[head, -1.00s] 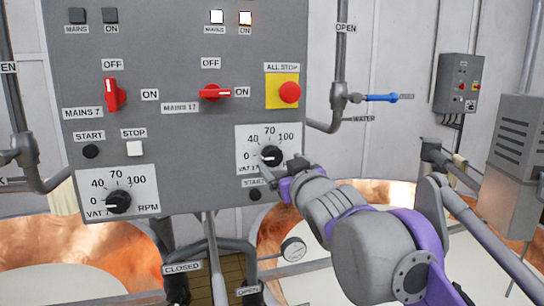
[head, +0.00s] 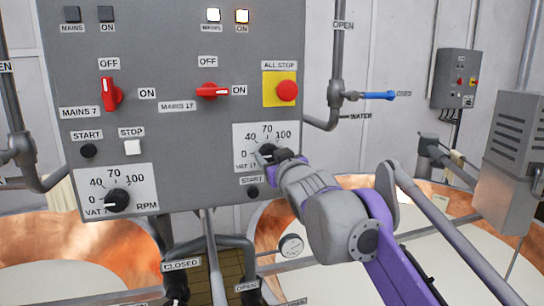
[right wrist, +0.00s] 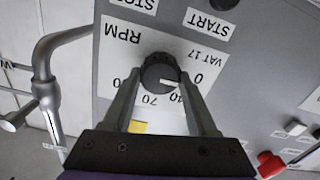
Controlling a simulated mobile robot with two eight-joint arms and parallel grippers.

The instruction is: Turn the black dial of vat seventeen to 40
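The black dial of vat 17 (head: 266,150) sits on a white scale plate (head: 284,131) low on the grey panel. In the right wrist view, which is upside down, the dial (right wrist: 159,73) has its white mark toward the 0 side. My right gripper (head: 276,155) is at the dial and hides part of it in the head view. In the right wrist view its two fingers (right wrist: 160,75) are apart, one on each side of the dial, with narrow gaps; firm contact cannot be made out. My left gripper is out of view.
Vat 7's dial (head: 117,200) is at lower left. The red mains 17 switch (head: 212,90) and red all-stop button (head: 286,90) are above. A start button (head: 253,192) sits just below the vat 17 plate. A blue-handled water valve (head: 377,96) is to the right.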

